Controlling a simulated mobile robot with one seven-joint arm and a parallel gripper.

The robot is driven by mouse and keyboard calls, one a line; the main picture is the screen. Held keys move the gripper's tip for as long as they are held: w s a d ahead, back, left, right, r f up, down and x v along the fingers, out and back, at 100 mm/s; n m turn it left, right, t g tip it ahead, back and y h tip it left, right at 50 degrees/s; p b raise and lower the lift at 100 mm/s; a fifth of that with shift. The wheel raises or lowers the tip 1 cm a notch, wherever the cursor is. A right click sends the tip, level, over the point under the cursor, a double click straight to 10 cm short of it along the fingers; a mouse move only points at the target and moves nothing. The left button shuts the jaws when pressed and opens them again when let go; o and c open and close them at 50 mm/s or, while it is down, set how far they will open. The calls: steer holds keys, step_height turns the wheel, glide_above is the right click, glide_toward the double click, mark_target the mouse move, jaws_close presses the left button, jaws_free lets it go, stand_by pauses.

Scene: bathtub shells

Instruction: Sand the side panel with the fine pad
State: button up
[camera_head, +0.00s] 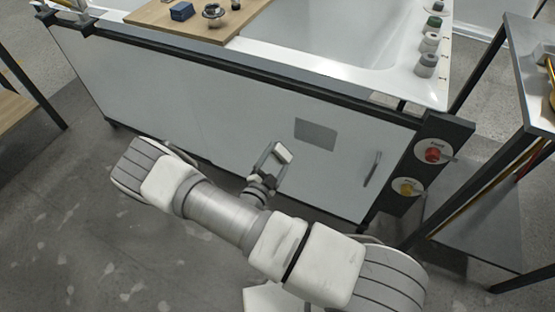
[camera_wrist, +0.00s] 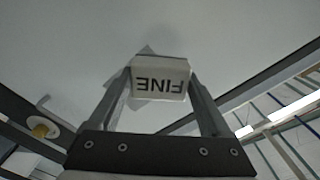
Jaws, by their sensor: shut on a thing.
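My gripper (camera_head: 281,153) is shut on the fine pad (camera_head: 283,152), a small pale block. In the wrist view the pad (camera_wrist: 160,68) sits between the two fingers, with the word FINE upside down on it. The white side panel (camera_head: 200,110) of the tub stand is in front of my gripper. A darker grey rectangle (camera_head: 316,133) marks the panel, to the right of and above the pad in the head view. In the wrist view grey edges show behind the pad, partly hidden by it. I cannot tell whether the pad touches the panel.
A dark handle (camera_head: 372,168) is at the panel's right. Beyond it a dark post carries a red knob (camera_head: 433,154) and a yellow knob (camera_head: 407,187). A wooden board (camera_head: 160,14) with small items lies across the tub (camera_head: 310,55). A metal rack (camera_head: 535,90) stands at right.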

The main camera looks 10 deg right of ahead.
mark_target(293, 132)
steer(key=shift+b+x, duration=0.5)
steer(key=shift+x, duration=2.45)
steer(key=shift+x, duration=1)
